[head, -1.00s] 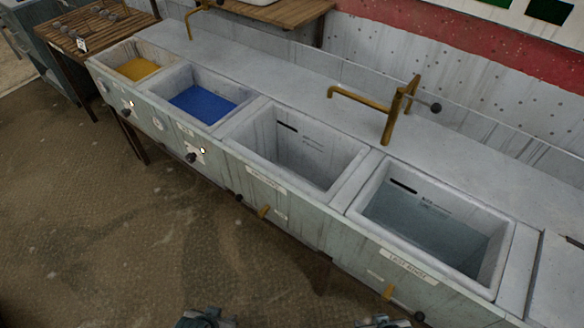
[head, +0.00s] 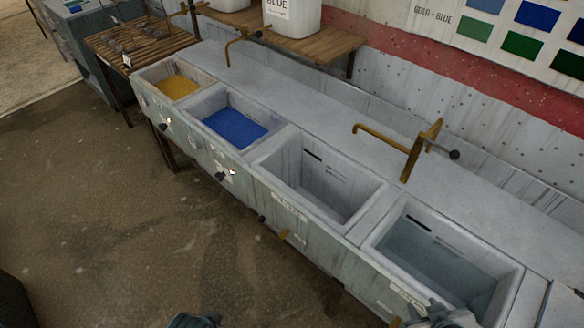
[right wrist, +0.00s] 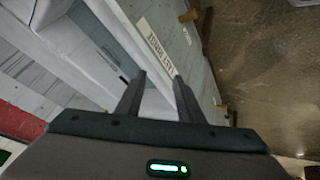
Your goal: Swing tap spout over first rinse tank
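The brass tap (head: 411,160) stands on the ledge behind the two rinse tanks. Its spout (head: 380,136) points left, and its tip appears above the ledge behind the first rinse tank (head: 335,195). A dark knob (head: 454,155) sticks out right. The last rinse tank (head: 440,250) is to the right. My right gripper (head: 435,312) is low at that tank's front edge, well away from the tap. In the right wrist view its fingers (right wrist: 160,90) are apart and empty beside the tank label. My left gripper (head: 195,320) barely shows at the bottom edge; its fingers are hidden.
Yellow (head: 175,88) and blue (head: 235,127) vats stand left of the rinse tanks. Another brass tap (head: 235,50) is behind them. Valves and knobs (head: 221,177) stick out of the front panel. A shelf (head: 310,45) carries white containers. The floor in front is clear.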

